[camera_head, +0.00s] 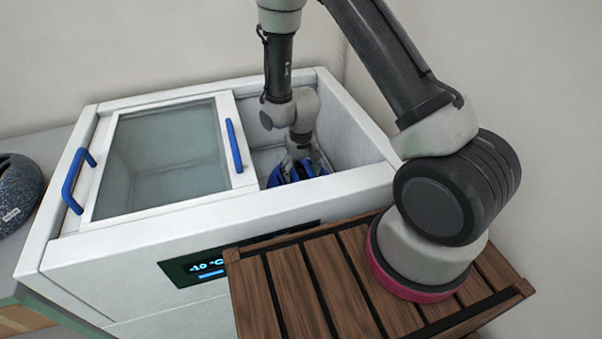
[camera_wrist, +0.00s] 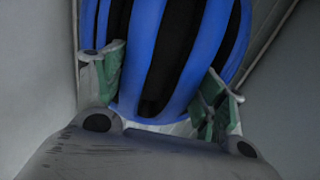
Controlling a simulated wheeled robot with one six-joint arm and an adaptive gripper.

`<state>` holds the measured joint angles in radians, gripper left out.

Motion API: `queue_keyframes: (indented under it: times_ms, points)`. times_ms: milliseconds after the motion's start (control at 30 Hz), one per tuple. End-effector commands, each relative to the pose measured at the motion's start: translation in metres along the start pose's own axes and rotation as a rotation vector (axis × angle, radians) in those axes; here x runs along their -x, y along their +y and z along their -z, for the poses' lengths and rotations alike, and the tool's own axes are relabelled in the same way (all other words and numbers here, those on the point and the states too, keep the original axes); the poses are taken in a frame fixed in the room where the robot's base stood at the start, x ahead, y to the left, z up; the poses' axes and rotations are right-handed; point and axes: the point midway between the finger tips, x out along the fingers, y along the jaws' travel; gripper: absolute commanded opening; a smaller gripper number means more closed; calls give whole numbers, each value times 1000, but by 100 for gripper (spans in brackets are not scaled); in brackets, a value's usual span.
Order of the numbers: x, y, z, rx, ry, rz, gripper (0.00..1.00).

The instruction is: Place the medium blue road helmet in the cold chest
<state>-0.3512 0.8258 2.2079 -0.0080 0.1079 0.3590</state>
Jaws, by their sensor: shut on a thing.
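The blue road helmet (camera_wrist: 178,60) with black vents fills the top of the wrist view. In the head view the blue helmet (camera_head: 291,173) is small and partly hidden by my arm. My gripper (camera_wrist: 160,90) is shut on the near edge of the helmet, one finger at each side. In the head view my gripper (camera_head: 303,152) reaches down inside the open right part of the white cold chest (camera_head: 150,230). The helmet is inside the chest opening, low near its floor; I cannot tell whether it touches the floor.
A glass sliding lid (camera_head: 165,155) with blue handles (camera_head: 234,146) covers the left part of the chest. The chest's display (camera_head: 206,267) reads about -10 °C. A dark speckled helmet (camera_head: 17,190) sits on a surface at far left. A wooden slatted top (camera_head: 310,280) is in front.

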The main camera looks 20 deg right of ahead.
Motion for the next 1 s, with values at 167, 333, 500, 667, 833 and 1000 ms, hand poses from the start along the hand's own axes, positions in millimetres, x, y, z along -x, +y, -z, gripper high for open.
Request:
queue_keyframes:
  times_ms: [167,333,500,667,833,1000]
  points:
    - [-8,0,0,0,1,1,21]
    - [-9,0,0,0,0,0,21]
    - [-10,0,0,0,0,0,91]
    - [-10,0,0,0,0,0,92]
    - [-10,0,0,0,0,0,92]
    - [0,0,1,0,2,1,92]
